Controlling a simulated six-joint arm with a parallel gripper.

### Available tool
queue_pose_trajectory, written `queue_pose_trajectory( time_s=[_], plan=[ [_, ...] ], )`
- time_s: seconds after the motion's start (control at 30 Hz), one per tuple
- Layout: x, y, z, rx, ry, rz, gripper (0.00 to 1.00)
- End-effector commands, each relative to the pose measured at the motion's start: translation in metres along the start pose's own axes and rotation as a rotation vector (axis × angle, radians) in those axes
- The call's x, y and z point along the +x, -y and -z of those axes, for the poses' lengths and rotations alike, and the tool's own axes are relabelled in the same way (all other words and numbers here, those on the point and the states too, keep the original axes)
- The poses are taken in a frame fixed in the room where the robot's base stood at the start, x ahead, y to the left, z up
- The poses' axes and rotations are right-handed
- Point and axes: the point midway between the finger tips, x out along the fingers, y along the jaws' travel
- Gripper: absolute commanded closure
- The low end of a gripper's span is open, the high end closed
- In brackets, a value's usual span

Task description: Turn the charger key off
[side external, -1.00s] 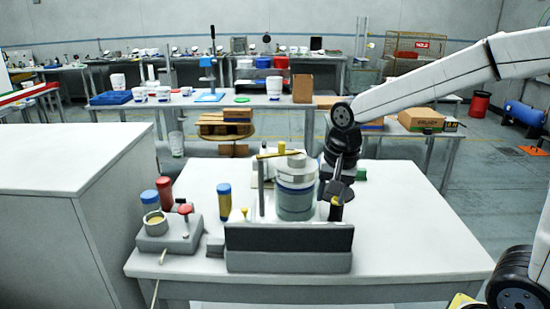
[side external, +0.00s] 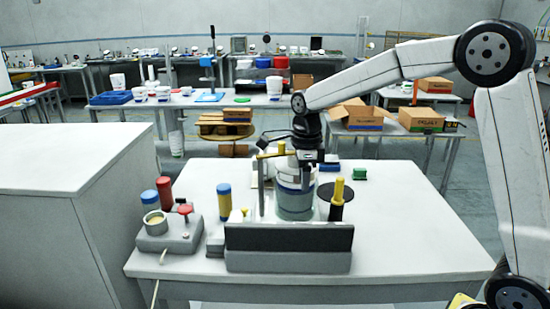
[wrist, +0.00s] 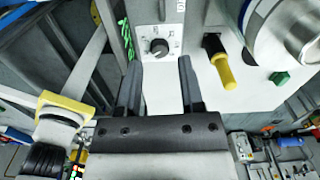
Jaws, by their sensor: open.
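In the wrist view a small black rotary key (wrist: 158,47) with short printed marks around it sits on a pale panel (wrist: 166,85). My gripper (wrist: 159,62) is open, with its two dark fingers apart and nothing between them. The key shows just beyond the fingertips, roughly centred between them; I cannot tell whether they touch it. The key cannot be made out in that view.
A yellow-handled black tool (wrist: 222,70) stands right of the key, also in the side view (side external: 338,195). A green block (wrist: 281,78) lies farther right. A dark upright plate (side external: 288,238) fronts the jar. The table's right side is clear.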

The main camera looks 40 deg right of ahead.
Motion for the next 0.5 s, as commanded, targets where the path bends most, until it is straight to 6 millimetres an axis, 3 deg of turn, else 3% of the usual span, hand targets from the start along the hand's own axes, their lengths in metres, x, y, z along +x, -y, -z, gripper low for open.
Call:
queue_pose_trajectory(
  time_s=[0.1,0.3,0.5],
  plan=[
    [0.004,0.005,-0.002,0.082,-0.006,-0.008,0.51],
    [0.043,0.004,-0.001,0.073,-0.007,-0.009,0.51],
    [0.052,0.004,-0.001,0.071,-0.004,-0.005,0.51]
  ],
)
